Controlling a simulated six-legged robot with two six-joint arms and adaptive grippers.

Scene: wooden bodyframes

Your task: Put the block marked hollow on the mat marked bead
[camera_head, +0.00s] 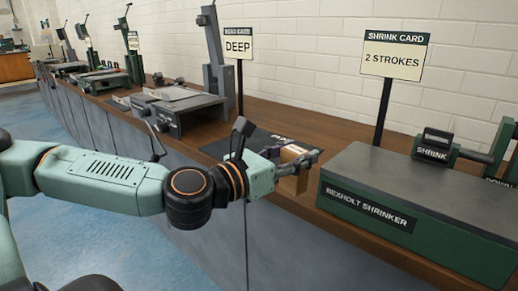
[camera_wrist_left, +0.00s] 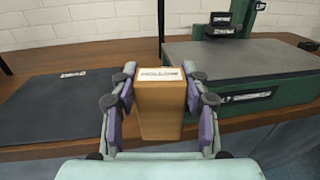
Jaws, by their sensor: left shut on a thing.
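The block marked HOLLOW (camera_wrist_left: 160,105) is a tan wooden block with a white label on top. It also shows in the head view (camera_head: 292,172), partly hidden by the fingers. My left gripper (camera_head: 300,160) is shut on it, with one purple-padded finger on each side in the wrist view (camera_wrist_left: 160,112). A dark flat mat (camera_wrist_left: 60,108) lies on the counter to the left of the block, and it shows behind my gripper in the head view (camera_head: 262,137). Its label is mostly hidden. The block is apart from the mat, near the counter's front edge. My right gripper is out of view.
The green Bexholt shrinker (camera_head: 400,190) stands close to the right of the block. The shrink card (camera_head: 394,55) and bead card (camera_head: 238,46) stand on posts behind. A grey machine (camera_head: 175,108) stands left of the mat. Bare wooden counter (camera_head: 345,137) shows behind.

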